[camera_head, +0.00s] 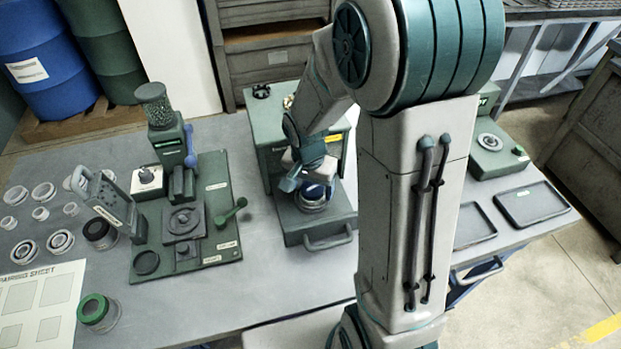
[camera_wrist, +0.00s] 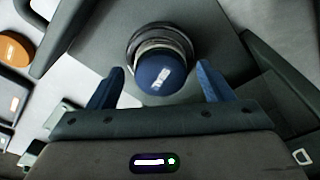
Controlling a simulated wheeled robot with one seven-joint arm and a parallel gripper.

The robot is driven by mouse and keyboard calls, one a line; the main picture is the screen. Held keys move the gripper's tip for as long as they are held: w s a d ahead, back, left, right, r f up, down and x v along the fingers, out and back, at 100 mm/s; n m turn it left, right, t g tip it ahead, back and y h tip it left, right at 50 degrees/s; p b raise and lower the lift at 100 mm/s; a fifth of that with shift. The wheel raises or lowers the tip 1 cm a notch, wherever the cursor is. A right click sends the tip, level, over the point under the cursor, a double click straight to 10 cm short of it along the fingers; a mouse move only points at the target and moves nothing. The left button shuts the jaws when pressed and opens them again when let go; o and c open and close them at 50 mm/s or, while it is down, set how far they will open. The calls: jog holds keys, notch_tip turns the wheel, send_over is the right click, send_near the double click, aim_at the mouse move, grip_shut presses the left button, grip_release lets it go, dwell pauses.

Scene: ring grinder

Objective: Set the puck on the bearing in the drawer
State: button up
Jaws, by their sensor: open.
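The blue puck (camera_wrist: 160,78), with a white label, sits over the metal bearing (camera_wrist: 153,38) in the wrist view. The bearing's rings show around its far side; the near side is hidden. The bearing (camera_head: 313,205) stands in the open drawer (camera_head: 290,221) of the green cabinet in the head view. My gripper (camera_wrist: 160,68) is open, with one blue finger on each side of the puck and visible gaps between. In the head view my gripper (camera_head: 308,183) is low over the drawer and partly hides the puck and bearing.
The green grinder station (camera_head: 184,215) stands left of the drawer. Several rings (camera_head: 60,241) lie further left, and a green-topped ring (camera_head: 94,310) is near the front. Dark trays (camera_head: 531,203) lie at the right. The drawer handle (camera_head: 328,241) sticks out in front.

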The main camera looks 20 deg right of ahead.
aim_at(309, 195)
notch_tip(309, 195, up, 12)
jog(key=s, duration=0.1)
jog(key=s+r+n+t, duration=0.2)
jog(key=s+n, duration=0.6)
jog(key=s, duration=0.5)
jog(key=shift+s+d+r+y, duration=0.25)
jog(key=shift+r+y, duration=0.15)
jog(key=shift+r, duration=0.45)
